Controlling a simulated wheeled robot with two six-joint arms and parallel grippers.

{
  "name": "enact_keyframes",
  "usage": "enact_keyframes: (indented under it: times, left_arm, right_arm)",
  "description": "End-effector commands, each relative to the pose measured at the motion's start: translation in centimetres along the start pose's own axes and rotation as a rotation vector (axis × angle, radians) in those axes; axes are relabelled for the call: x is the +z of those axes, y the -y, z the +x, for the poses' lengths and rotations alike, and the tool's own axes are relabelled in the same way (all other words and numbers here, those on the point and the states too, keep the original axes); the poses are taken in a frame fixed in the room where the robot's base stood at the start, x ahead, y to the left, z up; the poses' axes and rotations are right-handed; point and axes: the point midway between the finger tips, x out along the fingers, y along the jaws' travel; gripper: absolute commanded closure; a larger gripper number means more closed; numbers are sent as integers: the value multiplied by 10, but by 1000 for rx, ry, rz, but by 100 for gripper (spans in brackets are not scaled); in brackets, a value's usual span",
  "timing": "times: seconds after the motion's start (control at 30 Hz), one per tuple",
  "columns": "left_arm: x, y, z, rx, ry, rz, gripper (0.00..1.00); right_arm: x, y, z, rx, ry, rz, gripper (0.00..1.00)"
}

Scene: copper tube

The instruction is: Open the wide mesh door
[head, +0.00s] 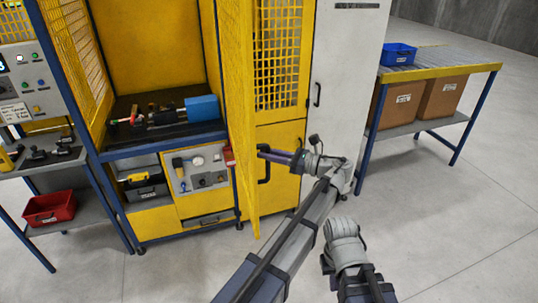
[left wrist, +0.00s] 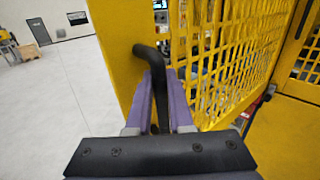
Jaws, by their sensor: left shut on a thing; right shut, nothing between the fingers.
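The wide yellow mesh door (head: 238,110) stands swung out from the cabinet, seen nearly edge-on in the head view. The cabinet's inside is open to view left of it. Its black bar handle (head: 265,172) is on the door's right-hand face. My left gripper (head: 268,154) is shut on the handle. In the left wrist view, the purple fingers of my left gripper (left wrist: 159,105) are on both sides of the black handle (left wrist: 150,55), with the door's mesh (left wrist: 225,60) behind. My right arm shows at the bottom of the head view, but its gripper is out of view.
A second yellow mesh panel (head: 279,55) and a grey cabinet (head: 352,80) stand right of the door. A table with a blue bin (head: 398,54) is further right. Floor in front is clear.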

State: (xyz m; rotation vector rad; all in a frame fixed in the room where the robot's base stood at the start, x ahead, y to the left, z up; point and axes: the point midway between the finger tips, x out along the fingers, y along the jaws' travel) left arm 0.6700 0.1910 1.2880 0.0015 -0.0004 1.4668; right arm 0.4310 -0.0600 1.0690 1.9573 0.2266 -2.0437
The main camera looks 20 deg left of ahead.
Motion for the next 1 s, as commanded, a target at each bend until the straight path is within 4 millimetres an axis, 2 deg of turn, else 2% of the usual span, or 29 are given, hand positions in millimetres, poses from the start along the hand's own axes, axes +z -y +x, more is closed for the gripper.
enact_keyframes:
  times: [0.33,0.37,0.6,1.0]
  left_arm:
    - [0,0,0,1,-2,0,100]
    - [0,0,0,1,-2,0,77]
    - [0,0,0,0,-1,0,50]
    - [0,2,1,0,-1,0,50]
  right_arm:
    - [0,0,0,0,0,0,100]
    - [0,0,0,0,0,0,100]
    - [0,0,0,0,0,0,100]
    - [0,0,0,0,0,0,100]
